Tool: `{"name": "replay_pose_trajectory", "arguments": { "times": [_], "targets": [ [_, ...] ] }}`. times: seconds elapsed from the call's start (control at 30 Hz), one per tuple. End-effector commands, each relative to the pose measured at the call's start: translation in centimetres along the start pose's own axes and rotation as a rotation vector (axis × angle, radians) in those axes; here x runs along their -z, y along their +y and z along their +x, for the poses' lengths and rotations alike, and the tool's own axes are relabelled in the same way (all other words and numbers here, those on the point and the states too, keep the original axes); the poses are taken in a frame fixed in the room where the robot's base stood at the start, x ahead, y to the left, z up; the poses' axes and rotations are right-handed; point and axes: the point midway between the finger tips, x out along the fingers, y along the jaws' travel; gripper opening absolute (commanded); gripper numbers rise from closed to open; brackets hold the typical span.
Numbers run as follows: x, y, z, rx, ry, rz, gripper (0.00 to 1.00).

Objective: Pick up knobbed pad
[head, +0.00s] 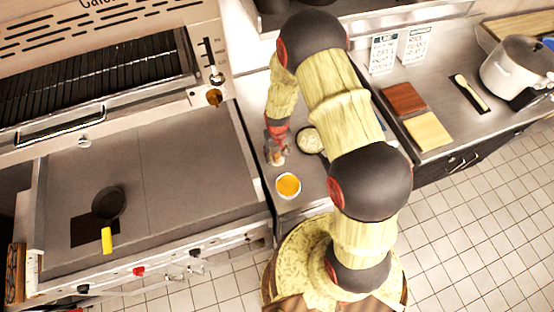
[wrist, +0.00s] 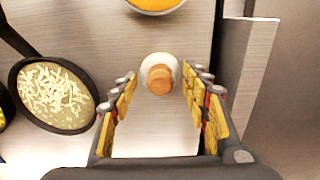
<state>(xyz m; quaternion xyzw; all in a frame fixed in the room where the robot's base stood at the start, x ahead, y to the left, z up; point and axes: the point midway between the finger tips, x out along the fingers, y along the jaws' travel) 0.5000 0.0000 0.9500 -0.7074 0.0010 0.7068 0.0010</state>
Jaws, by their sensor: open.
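The knobbed pad is a small pale round piece with a wooden knob on top; in the wrist view the pad (wrist: 158,77) stands on the steel counter between my finger tips. My gripper (wrist: 161,88) is open around it, pointing down, with a gap visible on both sides of the pad. In the head view my gripper (head: 276,147) is low over the narrow counter, and the pad (head: 278,159) shows just below the fingers, partly covered by them.
A bowl of orange contents (head: 288,186) stands close in front of the pad. A dark pan of pale shreds (wrist: 53,93) sits beside it. The griddle (head: 190,165) with a small black pan (head: 109,204) lies left. Boards (head: 428,131) and a pot (head: 518,68) stand right.

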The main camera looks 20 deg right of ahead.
Motion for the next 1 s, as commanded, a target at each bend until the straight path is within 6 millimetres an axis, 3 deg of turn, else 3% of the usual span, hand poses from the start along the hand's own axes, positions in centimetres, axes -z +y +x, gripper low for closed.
{"name": "replay_pose_trajectory", "arguments": {
  "times": [0.3,1.0],
  "targets": [
    [0.04,-0.02,0.47,0.0,0.002,0.0,0.46],
    [-0.02,-0.02,0.48,0.0,0.0,0.0,0.06]
  ]
}}
